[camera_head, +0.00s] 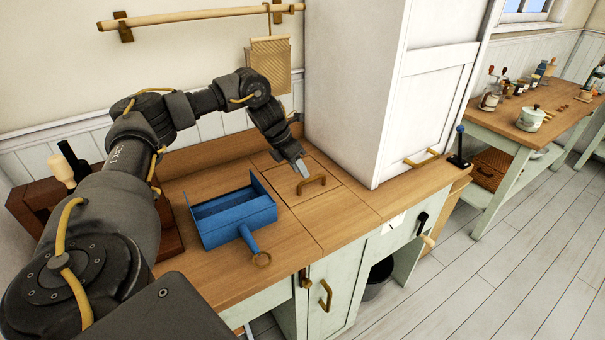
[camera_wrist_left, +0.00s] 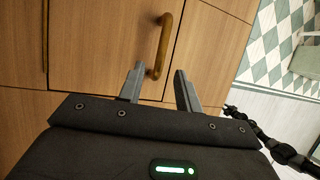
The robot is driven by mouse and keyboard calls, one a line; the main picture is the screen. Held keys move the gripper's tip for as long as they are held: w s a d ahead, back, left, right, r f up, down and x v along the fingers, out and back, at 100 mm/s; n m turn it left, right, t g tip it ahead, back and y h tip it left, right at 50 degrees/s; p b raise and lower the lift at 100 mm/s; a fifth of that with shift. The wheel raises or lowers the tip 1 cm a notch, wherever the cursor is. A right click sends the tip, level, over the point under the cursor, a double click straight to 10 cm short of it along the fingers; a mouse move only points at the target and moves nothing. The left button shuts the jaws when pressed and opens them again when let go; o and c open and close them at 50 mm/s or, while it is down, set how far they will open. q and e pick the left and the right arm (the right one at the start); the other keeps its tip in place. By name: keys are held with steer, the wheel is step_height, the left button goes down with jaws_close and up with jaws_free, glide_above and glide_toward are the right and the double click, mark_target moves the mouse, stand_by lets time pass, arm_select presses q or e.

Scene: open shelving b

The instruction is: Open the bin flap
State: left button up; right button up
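The bin flap (camera_head: 289,190) is a square wooden panel set in the countertop; it lies flat and closed. Its brown bar handle (camera_head: 313,184) stands on top, and also shows in the left wrist view (camera_wrist_left: 164,45). My left gripper (camera_head: 302,167) is just above the flap, close to the handle. In the left wrist view its two grey fingers (camera_wrist_left: 159,72) are apart, with the near end of the handle between or just beyond the tips. I cannot tell if they touch it. No grip is closed on it. My right gripper is not seen.
A blue open box with a handle (camera_head: 235,212) stands on the counter left of the flap. A tall white cabinet (camera_head: 350,90) rises behind and right. Dark bottles (camera_head: 70,160) and a brown rack stand at the left. Bare counter (camera_head: 345,220) lies in front.

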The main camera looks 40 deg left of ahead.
arm_select(q)
steer(key=shift+x, duration=1.7)
jaws_close()
steer(key=shift+a, duration=0.1)
